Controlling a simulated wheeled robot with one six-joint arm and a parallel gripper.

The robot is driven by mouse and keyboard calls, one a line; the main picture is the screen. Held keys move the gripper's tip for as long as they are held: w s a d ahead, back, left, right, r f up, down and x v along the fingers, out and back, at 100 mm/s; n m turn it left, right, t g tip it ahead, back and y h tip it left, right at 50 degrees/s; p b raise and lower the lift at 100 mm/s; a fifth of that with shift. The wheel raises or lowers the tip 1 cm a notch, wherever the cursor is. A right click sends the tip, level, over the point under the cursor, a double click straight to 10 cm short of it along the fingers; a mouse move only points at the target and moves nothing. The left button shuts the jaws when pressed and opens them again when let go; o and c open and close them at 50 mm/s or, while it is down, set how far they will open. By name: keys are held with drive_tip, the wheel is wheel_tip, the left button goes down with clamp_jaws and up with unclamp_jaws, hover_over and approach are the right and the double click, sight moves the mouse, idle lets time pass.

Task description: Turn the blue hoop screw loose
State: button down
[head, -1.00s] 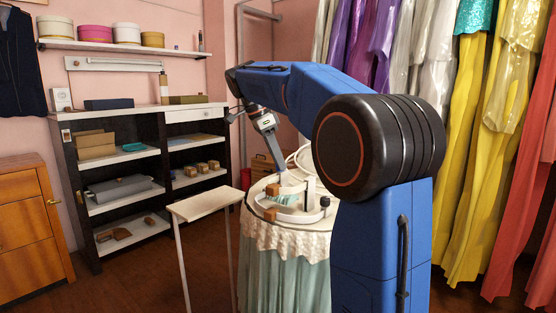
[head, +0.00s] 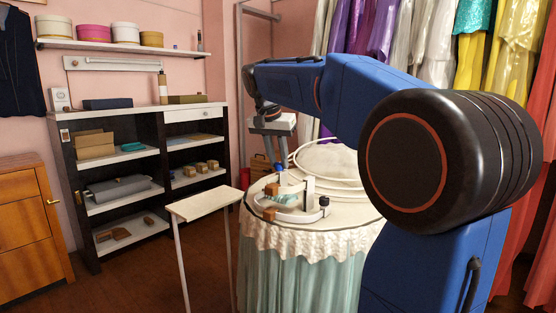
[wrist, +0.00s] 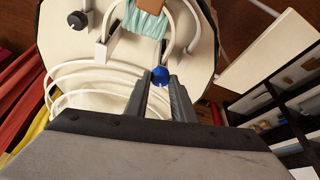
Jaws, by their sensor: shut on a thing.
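The blue hoop screw (wrist: 160,76) sits between the tips of my gripper (wrist: 160,82) in the wrist view. My gripper is shut on it. In the head view my gripper (head: 277,160) points down and the blue screw (head: 279,168) shows as a small spot at its tips. White hoops (wrist: 85,80) lie on the round table beside the screw. The screw's thread and its join to the hoop are too small to make out.
The round table (head: 345,212) has a lace cloth. A narrow white stand (head: 207,203) and a shelf unit (head: 108,208) are to the left.

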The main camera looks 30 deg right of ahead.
drive_tip(key=shift+n, duration=0.6)
drive_tip(key=shift+t, duration=0.3)
drive_tip(key=c, duration=1.5)
unclamp_jaws()
drive_tip(key=shift+y, duration=0.3)
drive_tip(key=v, duration=1.7)
drive_tip(key=shift+a+r, duration=0.15)
drive_tip(key=shift+r, duration=0.05)
drive_tip(key=shift+s+f+n, duration=0.1)
drive_tip(key=shift+n, duration=0.2)
